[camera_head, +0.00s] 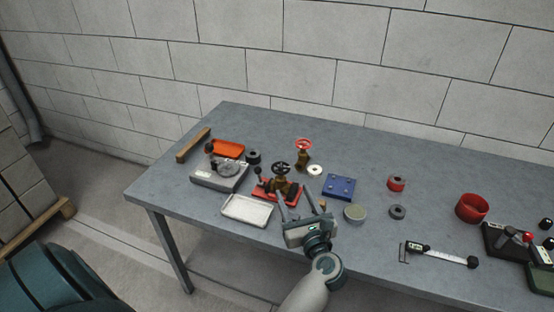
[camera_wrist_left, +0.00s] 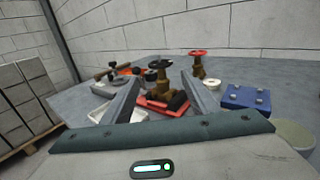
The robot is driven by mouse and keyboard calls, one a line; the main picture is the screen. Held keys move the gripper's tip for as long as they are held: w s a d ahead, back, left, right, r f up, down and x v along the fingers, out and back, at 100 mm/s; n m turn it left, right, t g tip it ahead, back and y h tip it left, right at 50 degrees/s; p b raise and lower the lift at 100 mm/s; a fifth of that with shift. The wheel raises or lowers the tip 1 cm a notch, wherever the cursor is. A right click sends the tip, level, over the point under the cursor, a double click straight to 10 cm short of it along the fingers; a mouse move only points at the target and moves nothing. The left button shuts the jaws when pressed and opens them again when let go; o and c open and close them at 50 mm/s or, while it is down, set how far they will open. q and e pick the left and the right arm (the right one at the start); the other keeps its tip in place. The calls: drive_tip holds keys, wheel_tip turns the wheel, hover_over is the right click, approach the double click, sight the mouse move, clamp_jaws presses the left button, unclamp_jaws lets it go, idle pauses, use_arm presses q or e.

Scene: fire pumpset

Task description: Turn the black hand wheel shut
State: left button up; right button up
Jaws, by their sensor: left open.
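The black hand wheel (camera_head: 281,168) sits on top of a brass valve (camera_head: 281,184) on a red base plate (camera_head: 262,193), near the middle of the table's left half. In the left wrist view the black hand wheel (camera_wrist_left: 160,64) stands upright on its stem, ahead and between my finger lines. My left gripper (camera_head: 295,203) is open and empty, in front of the valve and pointing toward it. In the left wrist view its two fingers (camera_wrist_left: 157,95) are spread wide, apart from the wheel. My right gripper is not in view.
A second valve with a red wheel (camera_head: 304,145) stands just behind. A blue block (camera_head: 339,187) lies to the right, a white tray (camera_head: 247,210) to the front left, and a grey device (camera_head: 219,175) to the left.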

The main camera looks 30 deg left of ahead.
sight(280, 166)
use_arm(q)
drive_tip(key=shift+w+a, duration=0.1)
drive_tip(key=shift+a, duration=0.05)
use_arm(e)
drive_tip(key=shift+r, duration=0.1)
use_arm(q)
drive_tip(key=shift+w+a+r+p, duration=0.15)
drive_tip(key=shift+w+a+p, duration=0.15)
drive_tip(key=shift+w+a, duration=0.1)
drive_tip(key=p+x, duration=0.4)
drive_tip(key=x, duration=1)
drive_tip(key=shift+w+a, duration=0.15)
drive_tip(key=shift+a, duration=0.15)
drive_tip(key=shift+w+a, duration=0.45)
drive_tip(key=shift+a, duration=0.05)
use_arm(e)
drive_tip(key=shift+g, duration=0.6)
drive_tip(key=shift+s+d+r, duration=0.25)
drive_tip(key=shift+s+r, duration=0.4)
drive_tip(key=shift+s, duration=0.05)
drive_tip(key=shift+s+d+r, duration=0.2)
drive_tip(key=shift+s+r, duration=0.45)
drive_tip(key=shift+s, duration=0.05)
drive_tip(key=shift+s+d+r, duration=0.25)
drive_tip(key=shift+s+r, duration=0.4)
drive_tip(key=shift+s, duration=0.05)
use_arm(q)
drive_tip(key=c, duration=0.8)
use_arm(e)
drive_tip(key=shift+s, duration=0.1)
